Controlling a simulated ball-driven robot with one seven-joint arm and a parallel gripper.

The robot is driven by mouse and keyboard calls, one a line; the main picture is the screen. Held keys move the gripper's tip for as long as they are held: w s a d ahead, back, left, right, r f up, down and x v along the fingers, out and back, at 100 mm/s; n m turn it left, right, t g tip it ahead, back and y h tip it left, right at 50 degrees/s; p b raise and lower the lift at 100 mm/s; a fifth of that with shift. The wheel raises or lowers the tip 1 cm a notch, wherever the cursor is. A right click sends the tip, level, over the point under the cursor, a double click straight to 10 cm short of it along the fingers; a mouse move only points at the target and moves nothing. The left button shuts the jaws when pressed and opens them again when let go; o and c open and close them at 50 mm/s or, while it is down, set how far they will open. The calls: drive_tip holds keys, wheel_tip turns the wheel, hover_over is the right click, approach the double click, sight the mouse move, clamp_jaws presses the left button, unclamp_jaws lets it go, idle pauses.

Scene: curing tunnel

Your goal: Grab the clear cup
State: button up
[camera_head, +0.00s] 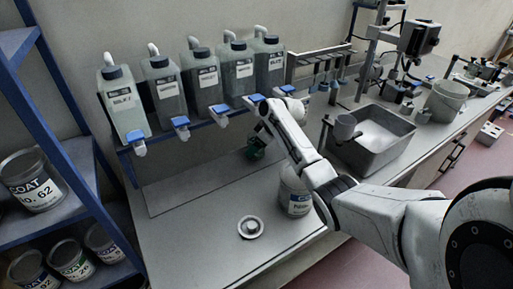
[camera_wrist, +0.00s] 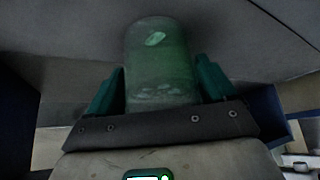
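The clear cup (camera_wrist: 160,72) stands out in the middle of the wrist view, see-through and tinged green, with a pale patch near its far end. My gripper (camera_wrist: 161,78) has one green finger on each side of it, very close to its walls. I cannot tell whether both fingers press on the cup. In the head view my gripper (camera_head: 257,151) is low over the back of the bench, below the row of bottles. I cannot make out the cup there.
Several labelled bottles (camera_head: 168,92) with blue-tabbed spouts line the wall above the bench (camera_head: 200,235). A white can (camera_head: 294,195) stands beside my arm, and a small round dish (camera_head: 251,228) is in front. A grey basin (camera_head: 370,158) is at right, blue shelving (camera_head: 75,150) at left.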

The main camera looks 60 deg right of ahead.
drive_tip(key=c, duration=1)
drive_tip(key=shift+o, duration=0.2)
drive_tip(key=shift+r, duration=0.2)
drive_tip(key=shift+r, duration=0.45)
drive_tip(key=shift+s+a+b, duration=0.2)
drive_tip(key=shift+s+a, duration=0.5)
drive_tip(key=shift+s, duration=0.45)
drive_tip(key=shift+s+a+b, duration=0.15)
drive_tip(key=shift+s+a, duration=0.6)
drive_tip(key=shift+s, duration=0.4)
drive_tip(key=shift+s+a+b, duration=0.2)
drive_tip(key=shift+s+a, duration=0.5)
drive_tip(key=shift+s, duration=0.45)
wheel_tip(320, 180, up, 14)
drive_tip(key=b, duration=0.1)
drive_tip(key=shift+f, duration=0.25)
